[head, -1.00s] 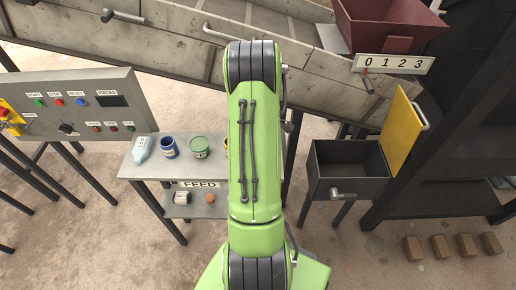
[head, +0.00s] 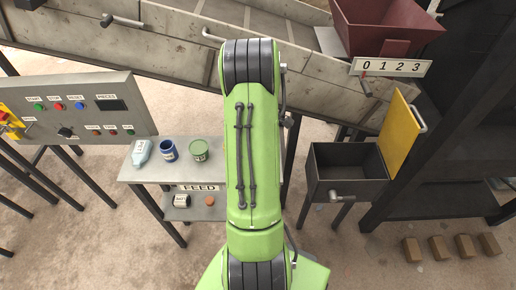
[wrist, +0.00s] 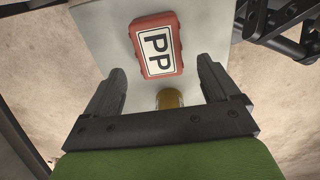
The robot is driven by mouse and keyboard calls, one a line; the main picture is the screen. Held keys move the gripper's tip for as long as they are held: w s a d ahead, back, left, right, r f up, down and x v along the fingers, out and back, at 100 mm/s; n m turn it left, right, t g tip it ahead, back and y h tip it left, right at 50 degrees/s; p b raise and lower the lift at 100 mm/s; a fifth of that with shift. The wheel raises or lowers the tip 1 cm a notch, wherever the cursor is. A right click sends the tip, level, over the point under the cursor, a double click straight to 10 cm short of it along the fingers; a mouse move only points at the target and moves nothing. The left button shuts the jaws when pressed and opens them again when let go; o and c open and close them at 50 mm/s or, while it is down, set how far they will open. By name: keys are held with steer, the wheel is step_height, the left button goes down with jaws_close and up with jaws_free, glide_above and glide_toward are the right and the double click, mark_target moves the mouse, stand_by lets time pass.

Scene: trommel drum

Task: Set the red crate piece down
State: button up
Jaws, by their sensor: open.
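The red crate piece (wrist: 178,58), with a white "PP" label, lies on a pale grey tabletop (wrist: 103,32) in the wrist view. It appears to rest on that surface, just beyond my fingertips. My gripper (wrist: 161,70) is open, with one finger to each side and nothing held between them. A yellow-brown can (wrist: 170,98) shows between the fingers, nearer the palm. In the head view my green arm hides the gripper and the red piece.
The feed table (head: 150,174) carries a pale bottle (head: 141,152), a blue can (head: 169,150) and a green can (head: 200,150). A control panel (head: 85,105) stands left. An open dark bin (head: 345,190) with a yellow lid (head: 398,133) stands right.

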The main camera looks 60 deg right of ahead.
step_height(320, 180, up, 9)
steer(key=p, duration=0.2)
steer(key=w+a+r+m+t+h, duration=0.1)
steer(key=w+a+r, duration=0.3)
steer(key=a+r, duration=0.5)
steer(key=w+a+r+m+t, duration=0.1)
steer(key=w+a+r+t, duration=0.2)
steer(key=a, duration=1)
steer(key=s+a+r+m, duration=0.1)
steer(key=s+a, duration=0.3)
steer(key=a, duration=0.3)
steer(key=s+a+r+m+t+y, duration=0.1)
steer(key=s+a+r+m, duration=0.1)
steer(key=s+a, duration=0.3)
steer(key=shift+a+r+t+b, duration=0.15)
steer(key=shift+a+t+b, duration=0.15)
steer(key=shift+a, duration=0.75)
steer(key=shift+r, duration=0.1)
